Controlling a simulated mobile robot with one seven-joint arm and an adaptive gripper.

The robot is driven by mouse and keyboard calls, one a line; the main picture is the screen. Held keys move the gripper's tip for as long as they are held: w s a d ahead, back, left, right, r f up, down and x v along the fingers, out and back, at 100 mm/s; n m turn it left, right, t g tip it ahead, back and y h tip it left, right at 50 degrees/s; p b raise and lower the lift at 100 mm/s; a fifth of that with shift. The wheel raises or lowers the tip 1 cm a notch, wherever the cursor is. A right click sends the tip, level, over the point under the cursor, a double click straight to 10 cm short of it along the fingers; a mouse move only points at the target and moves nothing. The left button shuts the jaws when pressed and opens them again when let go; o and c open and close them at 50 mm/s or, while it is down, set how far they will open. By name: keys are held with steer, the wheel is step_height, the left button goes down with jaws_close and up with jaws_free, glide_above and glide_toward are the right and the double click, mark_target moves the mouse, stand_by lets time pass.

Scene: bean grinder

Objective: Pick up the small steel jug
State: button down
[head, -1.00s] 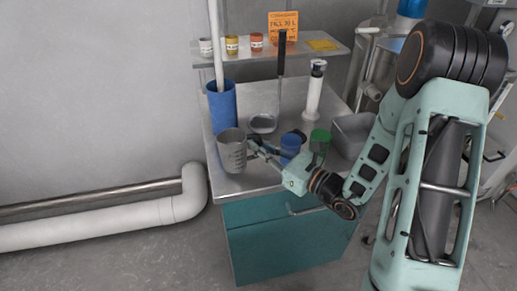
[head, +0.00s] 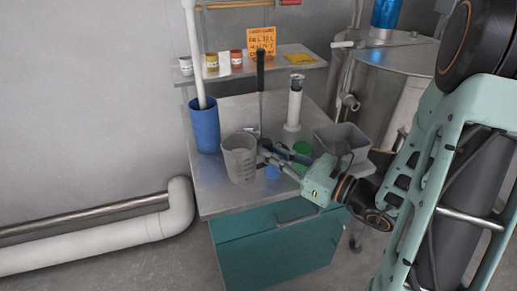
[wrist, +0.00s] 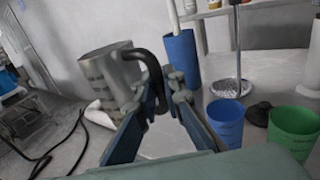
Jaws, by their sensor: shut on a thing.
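The small steel jug (head: 239,160) is a grey metal cup with markings on its side and a dark handle. It is at the front left of the steel worktop in the head view and appears raised above it. In the wrist view the jug (wrist: 105,78) is at the left, slightly tilted. My gripper (head: 263,152) is at the jug's right side. In the wrist view my gripper (wrist: 163,90) is shut on its dark handle (wrist: 154,66). The exact contact is partly hidden by the fingers.
A tall blue container (head: 205,128) holding a white rod stands behind the jug. A blue cup (head: 272,173) is below my gripper, and a green cup (head: 302,149) and grey bin (head: 342,142) are to the right. A shelf (head: 290,62) with small jars runs behind.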

steer(key=shift+s+d+r+p, duration=0.5)
steer(key=shift+s+d+r, duration=0.35)
steer(key=shift+s+d, duration=0.2)
steer(key=shift+s+d+r+p, duration=0.25)
steer(key=shift+s+d+p, duration=0.3)
steer(key=shift+p, duration=0.7)
steer(key=shift+d, duration=0.1)
